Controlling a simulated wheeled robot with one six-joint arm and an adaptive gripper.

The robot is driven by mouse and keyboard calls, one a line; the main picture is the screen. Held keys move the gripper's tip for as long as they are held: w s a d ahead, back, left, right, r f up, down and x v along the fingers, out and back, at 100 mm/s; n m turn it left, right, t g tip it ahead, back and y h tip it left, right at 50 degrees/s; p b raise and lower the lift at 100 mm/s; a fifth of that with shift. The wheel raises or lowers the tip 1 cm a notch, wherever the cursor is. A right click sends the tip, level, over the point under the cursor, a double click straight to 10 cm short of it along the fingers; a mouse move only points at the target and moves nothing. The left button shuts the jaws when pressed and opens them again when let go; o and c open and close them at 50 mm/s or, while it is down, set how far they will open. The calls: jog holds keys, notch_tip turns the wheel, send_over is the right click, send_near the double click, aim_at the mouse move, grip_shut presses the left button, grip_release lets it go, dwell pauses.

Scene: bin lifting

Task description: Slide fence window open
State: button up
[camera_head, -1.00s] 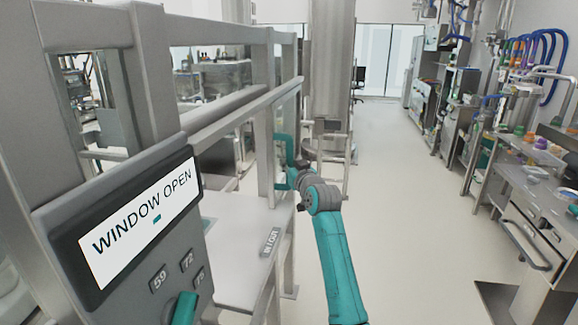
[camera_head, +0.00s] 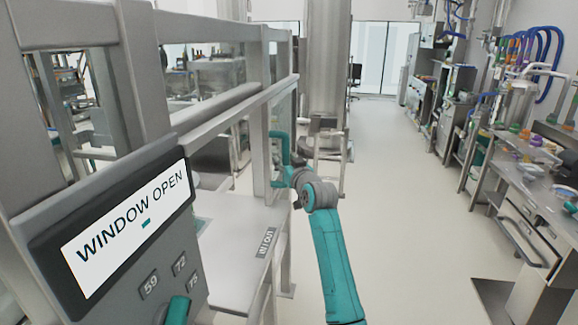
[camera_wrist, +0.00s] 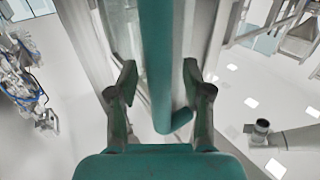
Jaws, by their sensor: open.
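The fence window (camera_head: 284,104) is a clear pane in the grey metal fence, seen at a steep angle in the head view. Its teal handle (camera_head: 286,148) stands upright at my arm's far end. In the wrist view the handle (camera_wrist: 160,45) is a thick teal bar running down between the two dark fingers of my gripper (camera_wrist: 157,80). The fingers are open, one on each side of the bar, with visible gaps. In the head view my wrist hides most of the gripper. A panel (camera_head: 120,235) at left reads "WINDOW OPEN".
Grey fence posts and rails (camera_head: 150,85) fill the left. A metal shelf (camera_head: 238,250) marked "IN / OUT" juts out below the window. The aisle floor (camera_head: 400,200) to the right is clear. A workbench (camera_head: 530,190) with drawers lines the right side.

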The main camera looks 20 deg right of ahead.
jog(key=s, duration=1.2)
jog(key=shift+a, duration=0.2)
jog(key=shift+f, duration=0.1)
jog(key=s+a+f+m+g, duration=0.1)
jog(key=s+a+f, duration=0.2)
jog(key=s+f, duration=0.65)
jog(key=s+a+f, duration=0.3)
jog(key=s+f, duration=0.3)
jog(key=f, duration=0.7)
jog(key=s+a+f, duration=0.2)
jog(key=s+f, duration=0.2)
jog(key=s, duration=0.5)
jog(key=s+a+f, duration=0.2)
jog(key=s+f, duration=0.3)
jog(key=s, duration=0.4)
jog(key=s+a+r+g, duration=0.1)
jog(key=s+a+r, duration=0.1)
jog(key=s, duration=1.2)
jog(key=s+a+r+n+g, duration=0.1)
jog(key=s+r, duration=0.1)
jog(key=s, duration=1.1)
jog(key=shift+s+a+r+y, duration=0.3)
jog(key=shift+s+a+r, duration=0.05)
jog(key=shift+a+r, duration=0.05)
jog(key=shift+w, duration=0.1)
